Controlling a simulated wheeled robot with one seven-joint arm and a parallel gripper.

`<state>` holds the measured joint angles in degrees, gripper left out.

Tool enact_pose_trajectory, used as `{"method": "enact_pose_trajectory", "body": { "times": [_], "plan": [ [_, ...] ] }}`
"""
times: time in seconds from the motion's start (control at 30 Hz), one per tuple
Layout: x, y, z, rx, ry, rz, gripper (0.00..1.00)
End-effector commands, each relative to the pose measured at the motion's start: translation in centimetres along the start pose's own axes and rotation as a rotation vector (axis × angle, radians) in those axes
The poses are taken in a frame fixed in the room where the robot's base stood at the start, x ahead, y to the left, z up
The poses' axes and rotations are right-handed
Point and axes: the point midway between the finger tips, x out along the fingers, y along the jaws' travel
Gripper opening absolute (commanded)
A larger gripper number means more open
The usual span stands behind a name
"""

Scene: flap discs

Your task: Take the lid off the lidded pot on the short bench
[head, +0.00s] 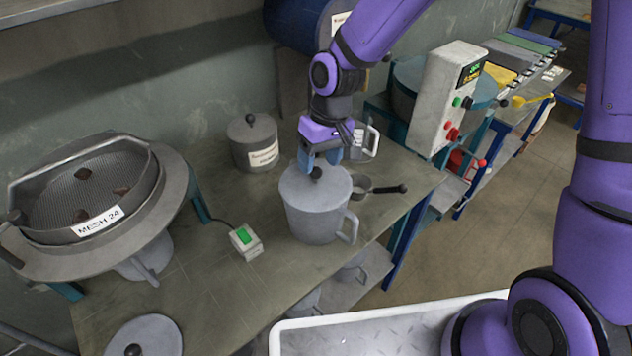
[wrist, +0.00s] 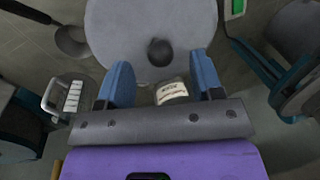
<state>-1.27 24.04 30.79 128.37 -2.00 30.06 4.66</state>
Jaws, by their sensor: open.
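A grey lidded pot (head: 314,218) with a side handle stands upright on the bench (head: 222,292). Its flat round lid (head: 296,188) is on it, with a dark ball knob (head: 316,173) in the middle. My gripper (head: 320,160) is just above the lid, pointing down. In the wrist view, the blue fingers of my gripper (wrist: 161,82) are spread apart with nothing between them touching. The knob (wrist: 160,52) shows ahead of the gap between the fingertips, and the lid (wrist: 115,30) fills the upper middle.
A second lidded canister (head: 252,150) with a label stands behind left. A small pan (head: 362,186) lies close right of the pot, and a labelled jug (head: 362,142) stands behind it. A green-button switch box (head: 246,242) and a mesh sieve (head: 90,190) are left.

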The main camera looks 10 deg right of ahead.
Motion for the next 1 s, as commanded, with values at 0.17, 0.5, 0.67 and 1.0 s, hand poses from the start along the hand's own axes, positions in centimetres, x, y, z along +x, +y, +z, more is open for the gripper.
{"method": "enact_pose_trajectory", "body": {
  "times": [0.17,0.5,0.67,1.0],
  "plan": [
    [2.5,0.0,-0.2,-0.001,-0.005,-0.001,0.6],
    [3.9,0.0,-0.3,0.0,-0.001,0.0,0.6],
    [3.8,0.0,-0.3,0.0,-0.001,0.0,0.4],
    [3.8,0.0,-0.3,0.0,0.0,0.0,0.05]
  ]
}}
